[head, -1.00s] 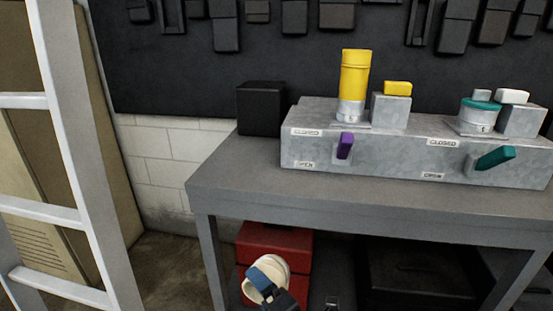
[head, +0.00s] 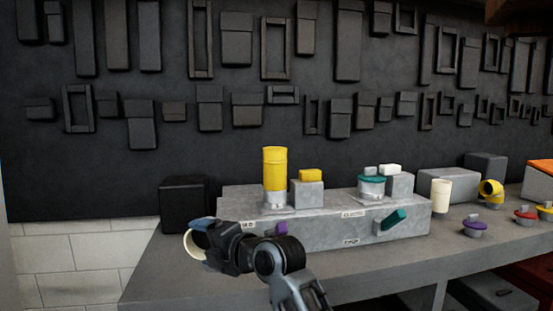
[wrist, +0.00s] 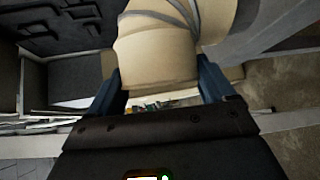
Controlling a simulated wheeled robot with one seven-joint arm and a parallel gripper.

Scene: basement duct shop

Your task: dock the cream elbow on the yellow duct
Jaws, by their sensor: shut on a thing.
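The yellow duct (head: 275,169) stands upright on the left of the grey metal box on the bench. The cream elbow (head: 190,245) is held by my gripper (head: 206,232), left of the box and lower than the duct's top, apart from it. In the wrist view the elbow (wrist: 155,45) fills the upper middle between the two blue fingers of my gripper (wrist: 160,85), which are shut on it. Much of the elbow is hidden behind the gripper in the head view.
A black box (head: 187,203) stands on the bench behind the gripper. A purple lever (head: 277,229) and a teal lever (head: 393,219) stick out from the metal box (head: 330,230). A teal-topped duct (head: 371,186) stands right of the yellow one. A cream pipe (head: 440,195) stands further right.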

